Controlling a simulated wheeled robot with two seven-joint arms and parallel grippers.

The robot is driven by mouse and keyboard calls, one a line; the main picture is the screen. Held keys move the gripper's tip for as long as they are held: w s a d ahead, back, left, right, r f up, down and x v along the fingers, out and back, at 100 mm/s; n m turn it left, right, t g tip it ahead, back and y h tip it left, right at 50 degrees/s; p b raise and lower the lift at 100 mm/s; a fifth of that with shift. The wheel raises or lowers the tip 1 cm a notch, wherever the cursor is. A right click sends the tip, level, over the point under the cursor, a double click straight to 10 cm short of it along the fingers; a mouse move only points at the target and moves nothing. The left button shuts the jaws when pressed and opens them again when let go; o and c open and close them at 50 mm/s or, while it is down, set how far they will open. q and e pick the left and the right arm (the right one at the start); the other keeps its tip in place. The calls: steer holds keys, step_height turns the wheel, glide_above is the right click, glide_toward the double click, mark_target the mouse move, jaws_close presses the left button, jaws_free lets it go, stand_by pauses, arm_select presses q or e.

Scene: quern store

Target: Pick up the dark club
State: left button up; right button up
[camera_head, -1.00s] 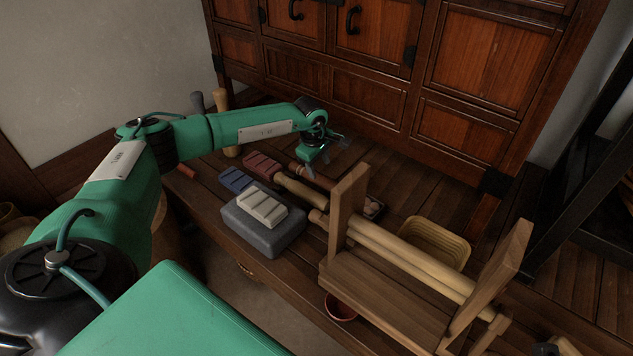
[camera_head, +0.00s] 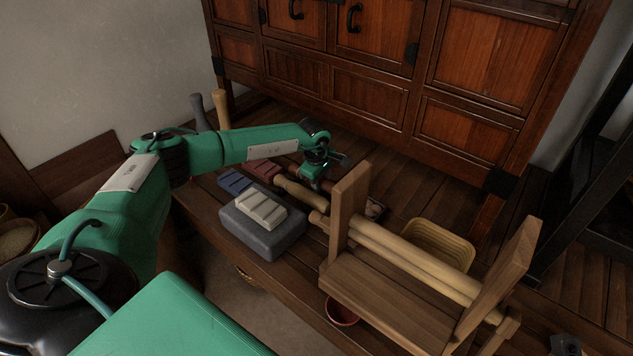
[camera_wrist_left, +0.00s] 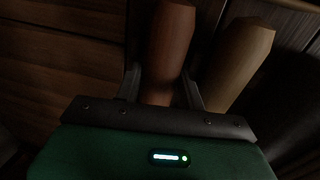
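The dark reddish-brown club (camera_wrist_left: 169,50) lies between the two fingers of my left gripper (camera_wrist_left: 162,88) in the left wrist view. The fingers stand on either side of it, apparently with slight gaps, so the gripper looks open around it. In the head view my left gripper (camera_head: 316,182) is down low over the plank bench and mostly hides the dark club. A pale tan club (camera_head: 300,193) lies close beside it, and it also shows in the left wrist view (camera_wrist_left: 240,55). My right gripper is not in view.
A wooden rack (camera_head: 349,215) with pale rollers stands just right of my left gripper. A grey block (camera_head: 262,233) bears a pale ridged bar (camera_head: 262,209); blue (camera_head: 235,181) and red (camera_head: 262,169) bars lie behind. A yellow basket (camera_head: 440,240) and a cabinet (camera_head: 372,97) are beyond.

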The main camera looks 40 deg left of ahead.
arm_select(q)
steer(key=shift+c, duration=0.8)
steer(key=shift+r, duration=0.1)
